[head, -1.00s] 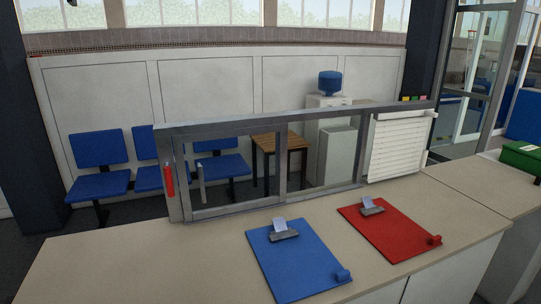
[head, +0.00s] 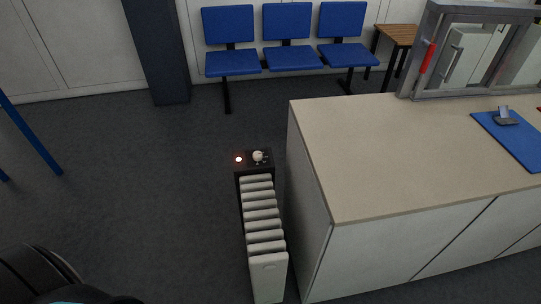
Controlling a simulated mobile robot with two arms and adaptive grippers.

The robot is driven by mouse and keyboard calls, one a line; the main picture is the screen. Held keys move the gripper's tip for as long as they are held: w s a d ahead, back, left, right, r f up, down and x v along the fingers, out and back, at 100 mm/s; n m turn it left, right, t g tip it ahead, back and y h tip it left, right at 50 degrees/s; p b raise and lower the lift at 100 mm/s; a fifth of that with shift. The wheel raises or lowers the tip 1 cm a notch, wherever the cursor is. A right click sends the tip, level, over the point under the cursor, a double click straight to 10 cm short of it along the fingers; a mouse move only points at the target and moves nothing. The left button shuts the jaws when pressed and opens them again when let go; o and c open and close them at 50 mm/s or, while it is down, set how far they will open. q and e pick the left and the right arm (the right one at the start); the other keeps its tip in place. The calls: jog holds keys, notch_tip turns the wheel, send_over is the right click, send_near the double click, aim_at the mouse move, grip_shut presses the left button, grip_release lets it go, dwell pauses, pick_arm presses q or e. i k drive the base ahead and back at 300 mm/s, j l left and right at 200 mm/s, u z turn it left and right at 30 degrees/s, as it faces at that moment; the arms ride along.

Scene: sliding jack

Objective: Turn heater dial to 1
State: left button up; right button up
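A white ribbed heater (head: 262,222) stands on the dark floor, close to the left side of the counter. Its black control panel (head: 246,169) is at the far end, facing up. A small pale round dial (head: 258,156) sits on the panel's right, with small marks around it too small to read. The dial's setting cannot be made out. Neither gripper is in view.
Blue chairs (head: 288,58) and a wooden table (head: 398,34) line the back. The floor left of the heater is clear.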

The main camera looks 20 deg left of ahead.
aim_at(257, 156)
jog(key=j, duration=0.65)
jog(key=i+j, duration=0.1)
jog(key=j, duration=0.55)
jog(key=j+u, duration=0.1)
jog(key=j, duration=0.55)
jog(key=i, duration=0.05)
